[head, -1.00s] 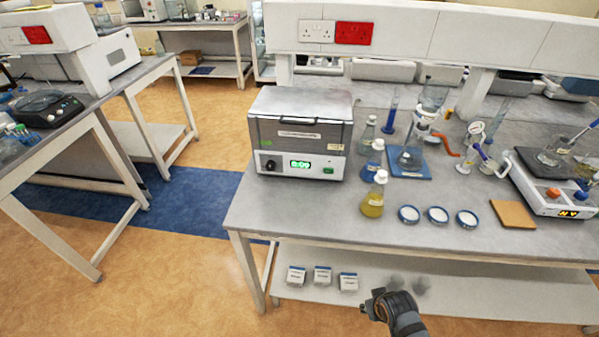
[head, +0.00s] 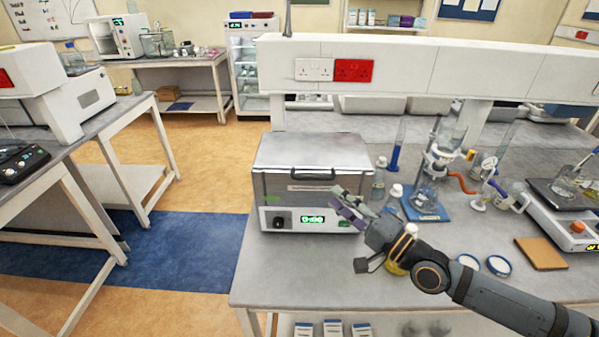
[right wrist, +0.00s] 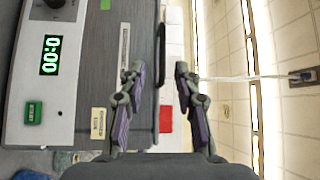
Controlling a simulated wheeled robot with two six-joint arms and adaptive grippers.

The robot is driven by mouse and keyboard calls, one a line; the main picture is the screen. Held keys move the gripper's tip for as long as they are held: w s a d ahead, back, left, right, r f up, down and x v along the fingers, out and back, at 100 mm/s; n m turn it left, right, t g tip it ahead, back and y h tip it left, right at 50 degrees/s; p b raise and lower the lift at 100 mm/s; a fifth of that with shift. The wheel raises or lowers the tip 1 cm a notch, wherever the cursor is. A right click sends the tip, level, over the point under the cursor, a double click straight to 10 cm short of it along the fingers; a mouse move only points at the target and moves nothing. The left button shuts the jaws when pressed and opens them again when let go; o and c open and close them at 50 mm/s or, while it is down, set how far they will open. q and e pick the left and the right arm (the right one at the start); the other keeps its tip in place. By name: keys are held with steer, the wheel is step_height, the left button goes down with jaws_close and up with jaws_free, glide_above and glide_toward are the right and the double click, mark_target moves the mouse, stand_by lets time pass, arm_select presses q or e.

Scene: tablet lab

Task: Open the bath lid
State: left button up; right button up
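The bath (head: 270,217) is a steel box with a white front panel and green display, on the bench in the head view. Its steel lid (head: 312,150) lies flat and shut on top. A dark bar handle (head: 312,175) sits at the lid's front; it also shows in the right wrist view (right wrist: 159,55). My right gripper (head: 342,200) is at the bath's right front, its arm coming from the lower right. In the right wrist view my right gripper (right wrist: 158,76) has its fingers apart, with the handle seen between them; I cannot tell the depth. My left gripper is out of view.
Bottles and a blue-based stand (head: 428,210) with glassware stand right of the bath, close to my right arm. A yellow flask is partly hidden behind the arm. A white shelf unit (head: 430,70) spans above the bench behind the bath. The bath's left side is clear.

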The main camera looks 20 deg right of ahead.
mark_target(311, 178)
steer(key=b+x, duration=0.1)
steer(key=x, duration=0.3)
steer(key=shift+w+a+r+b, duration=0.15)
steer(key=shift+a+r+b, duration=0.1)
steer(key=shift+b, duration=0.1)
steer(key=p+x, duration=0.1)
steer(key=x, duration=0.4)
steer(key=c, duration=0.4)
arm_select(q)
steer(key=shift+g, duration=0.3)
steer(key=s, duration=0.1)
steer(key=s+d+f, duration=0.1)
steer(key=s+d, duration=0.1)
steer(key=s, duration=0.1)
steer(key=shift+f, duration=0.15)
arm_select(e)
jaws_close()
